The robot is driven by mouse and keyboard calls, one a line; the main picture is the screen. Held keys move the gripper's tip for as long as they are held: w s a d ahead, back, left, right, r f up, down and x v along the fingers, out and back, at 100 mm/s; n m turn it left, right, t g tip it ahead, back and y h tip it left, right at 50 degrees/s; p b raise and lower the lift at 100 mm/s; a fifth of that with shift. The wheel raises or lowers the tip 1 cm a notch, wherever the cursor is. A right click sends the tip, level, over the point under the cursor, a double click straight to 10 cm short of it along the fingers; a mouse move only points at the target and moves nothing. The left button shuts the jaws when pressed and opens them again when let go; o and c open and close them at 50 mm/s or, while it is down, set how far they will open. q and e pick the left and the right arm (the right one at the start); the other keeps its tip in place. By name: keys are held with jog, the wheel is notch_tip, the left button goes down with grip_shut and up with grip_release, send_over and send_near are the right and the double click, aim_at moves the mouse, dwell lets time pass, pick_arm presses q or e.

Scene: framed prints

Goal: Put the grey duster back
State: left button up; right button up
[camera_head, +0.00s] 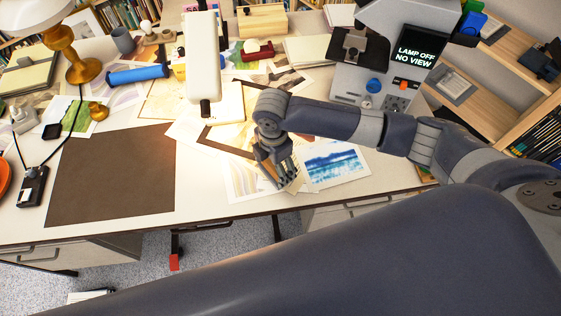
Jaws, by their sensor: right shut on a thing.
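My right gripper (277,168) reaches in from the right and points down, low over the loose prints near the table's front edge. It is shut on a small item with a tan part (268,172). The fingers hide most of this item, so I cannot tell whether it is the grey duster. I cannot make out a grey duster anywhere else in view. My left gripper is not in view.
A blue seascape print (336,163) lies just right of the gripper. A dark brown mat (113,180) covers the left front. A white lamp arm (203,55) hangs over the table, and a grey viewer (390,65) stands at the back right. A blue roll (138,75) lies behind.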

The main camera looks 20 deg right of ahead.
jog(key=shift+w+d, duration=0.7)
jog(key=shift+d, duration=0.3)
jog(key=shift+w+d+f, duration=0.1)
jog(key=shift+f, duration=0.1)
notch_tip(320, 180, down, 3)
jog(key=shift+p, duration=0.5)
jog(key=shift+f, duration=0.2)
jog(key=shift+f, duration=0.15)
jog(key=o, duration=1)
jog(key=shift+o, duration=0.2)
